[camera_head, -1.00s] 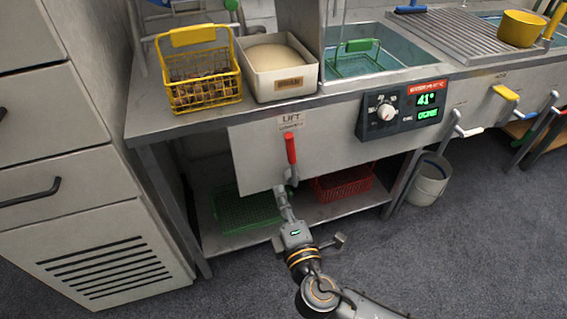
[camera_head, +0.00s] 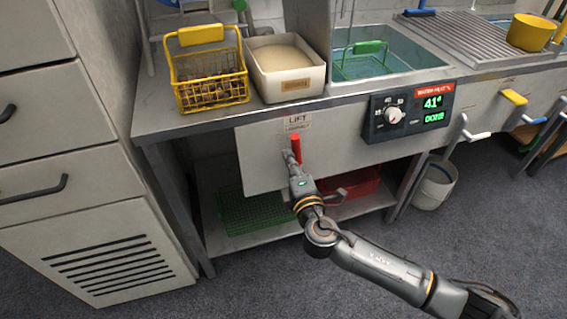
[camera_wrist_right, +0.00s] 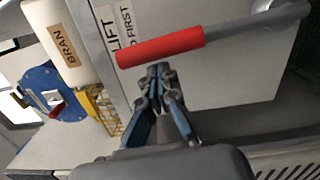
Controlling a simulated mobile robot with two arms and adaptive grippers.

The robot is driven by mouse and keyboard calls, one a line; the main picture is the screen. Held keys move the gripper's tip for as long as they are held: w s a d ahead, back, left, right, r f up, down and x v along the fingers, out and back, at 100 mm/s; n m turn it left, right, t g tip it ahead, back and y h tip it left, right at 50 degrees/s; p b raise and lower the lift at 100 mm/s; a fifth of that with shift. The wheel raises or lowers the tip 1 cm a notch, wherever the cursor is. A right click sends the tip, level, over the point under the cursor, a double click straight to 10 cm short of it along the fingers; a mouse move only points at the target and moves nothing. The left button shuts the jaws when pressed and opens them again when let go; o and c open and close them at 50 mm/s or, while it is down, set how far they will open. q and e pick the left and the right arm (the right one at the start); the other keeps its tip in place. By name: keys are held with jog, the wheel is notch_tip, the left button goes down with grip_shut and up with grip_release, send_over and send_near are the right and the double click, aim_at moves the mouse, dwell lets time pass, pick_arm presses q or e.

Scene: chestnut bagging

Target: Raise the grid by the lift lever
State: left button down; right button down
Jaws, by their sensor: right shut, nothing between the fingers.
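The lift lever with its red grip (camera_head: 296,147) is on the front panel below the "LIFT" label (camera_head: 298,122). It also shows in the right wrist view (camera_wrist_right: 160,46), its grey arm running to the upper right. My right gripper (camera_head: 289,157) is shut and empty, its fingertips at the lower part of the red grip. In the right wrist view the fingertips (camera_wrist_right: 159,72) are just by the grip; I cannot tell whether they touch it. The grid with its green handle (camera_head: 370,47) sits in the water basin (camera_head: 415,57). My left gripper is out of view.
A yellow basket (camera_head: 212,92) of chestnuts and a bran box (camera_head: 290,85) stand on the counter. A heat panel (camera_head: 410,108) is right of the lever. A green crate (camera_head: 248,215) and a red basket (camera_head: 352,187) are on the lower shelf. A bucket (camera_head: 435,183) stands right.

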aim_at(300, 150)
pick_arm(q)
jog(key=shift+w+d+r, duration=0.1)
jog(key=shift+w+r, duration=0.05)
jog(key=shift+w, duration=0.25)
pick_arm(e)
jog(key=shift+d, duration=0.1)
